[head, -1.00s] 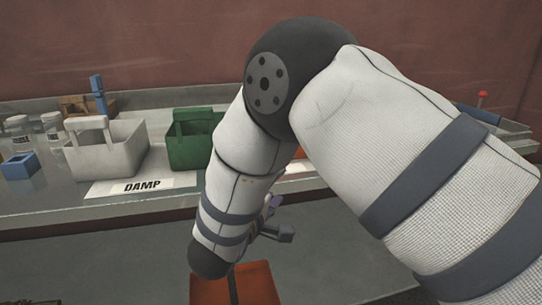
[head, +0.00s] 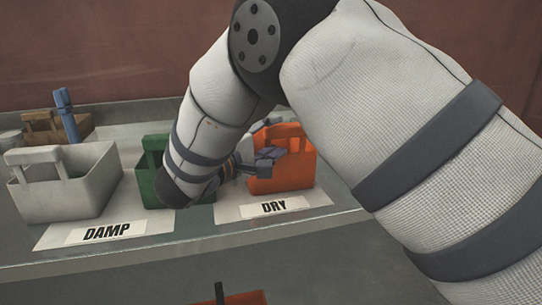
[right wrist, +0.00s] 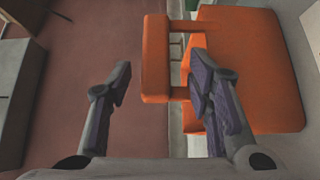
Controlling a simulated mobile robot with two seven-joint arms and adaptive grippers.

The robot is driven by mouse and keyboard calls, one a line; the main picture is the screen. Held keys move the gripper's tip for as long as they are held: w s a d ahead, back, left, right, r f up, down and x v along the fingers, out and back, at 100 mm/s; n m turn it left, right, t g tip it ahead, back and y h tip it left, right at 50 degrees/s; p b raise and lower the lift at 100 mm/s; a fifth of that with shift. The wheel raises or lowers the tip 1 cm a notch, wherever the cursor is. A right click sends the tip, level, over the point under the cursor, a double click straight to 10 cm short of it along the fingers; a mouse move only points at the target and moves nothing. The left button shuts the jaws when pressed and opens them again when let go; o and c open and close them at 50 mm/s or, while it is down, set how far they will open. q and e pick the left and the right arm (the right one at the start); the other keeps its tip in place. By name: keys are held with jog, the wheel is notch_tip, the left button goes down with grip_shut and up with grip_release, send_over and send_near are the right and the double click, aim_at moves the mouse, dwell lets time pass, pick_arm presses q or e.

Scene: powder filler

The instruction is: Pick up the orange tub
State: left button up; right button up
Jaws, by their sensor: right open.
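The orange tub (head: 297,168) stands upright on the bench behind the DRY label in the head view. It has a raised handle bar on one side. My right gripper (head: 270,158) is at the tub's left front, partly hidden by my own forearm. In the right wrist view, the open right gripper (right wrist: 160,82) has the tub's handle bar (right wrist: 155,60) ahead of and between its fingertips. The tub's body (right wrist: 250,65) lies to the right, beyond the right finger. Nothing is held. My left gripper is not in view.
A green tub (head: 152,172) stands left of the orange one, partly behind my forearm. A white tub (head: 95,190) is further left, with a DAMP label (head: 108,232) in front. A brown crate (head: 40,130) stands behind. An orange object (head: 240,298) shows at the bottom edge.

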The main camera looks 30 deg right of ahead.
aim_at(285, 129)
jog(key=x, duration=0.5)
jog(key=shift+r, duration=0.2)
grip_shut()
